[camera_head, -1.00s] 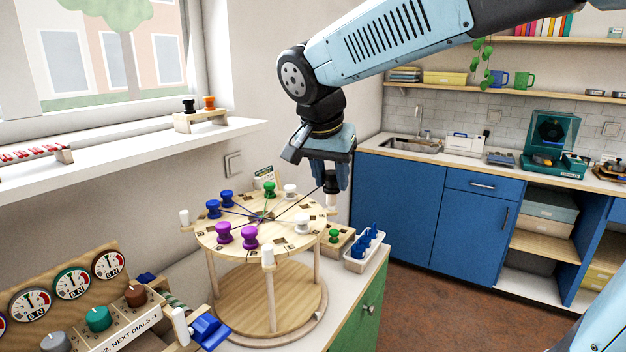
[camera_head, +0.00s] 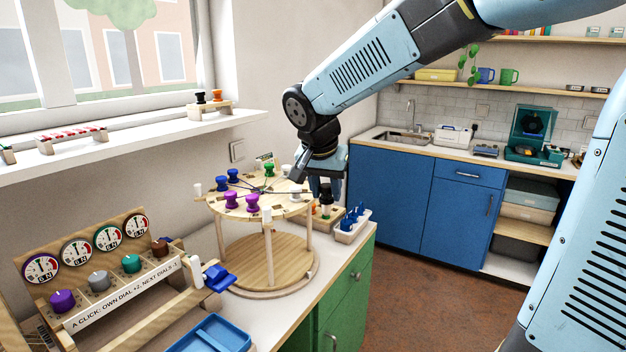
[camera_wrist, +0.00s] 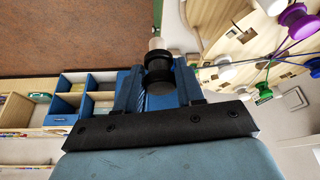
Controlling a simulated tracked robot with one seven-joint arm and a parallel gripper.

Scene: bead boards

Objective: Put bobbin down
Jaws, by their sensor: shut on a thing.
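My gripper (camera_head: 326,186) is shut on a black bobbin (camera_wrist: 158,72), at the right edge of the round wooden braiding disc (camera_head: 222,207). In the head view the black bobbin (camera_head: 326,194) is partly hidden by the fingers. A dark cord runs from the disc's middle towards it. A pale peg (camera_wrist: 156,43) shows just beyond the bobbin in the wrist view; I cannot tell whether they touch. Purple bobbins (camera_head: 231,200), blue bobbins (camera_head: 233,175), a green bobbin (camera_head: 269,169) and white bobbins sit around the disc.
A white tray with blue pieces (camera_head: 349,233) stands right of the disc. The dial panel (camera_head: 122,294) and blue tray (camera_head: 208,337) are at the front left. The windowsill (camera_head: 100,150) is behind.

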